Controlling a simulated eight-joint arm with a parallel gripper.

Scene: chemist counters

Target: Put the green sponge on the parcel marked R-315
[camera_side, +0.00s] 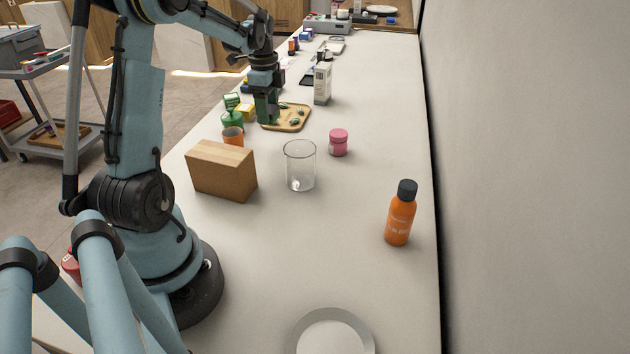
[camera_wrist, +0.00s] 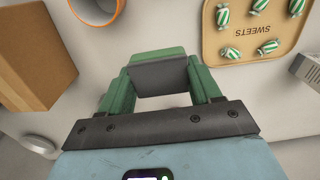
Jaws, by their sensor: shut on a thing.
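My gripper (camera_side: 266,108) is over the counter beside the wooden tray in the side view. In the wrist view its green fingers (camera_wrist: 160,78) are shut on a block with a green edge and a dark grey face, which looks like the green sponge (camera_wrist: 157,54). The sponge is hard to tell from the green fingers in the side view. A plain brown cardboard parcel (camera_side: 220,172) stands nearer the side camera, apart from my gripper. It also shows at the left of the wrist view (camera_wrist: 30,60). No R-315 mark is readable on its visible faces.
A tray marked SWEETS (camera_wrist: 228,48) holds several striped sweets. An orange cup (camera_side: 233,137) stands just behind the parcel, and a glass beaker (camera_side: 300,166) stands to its right.

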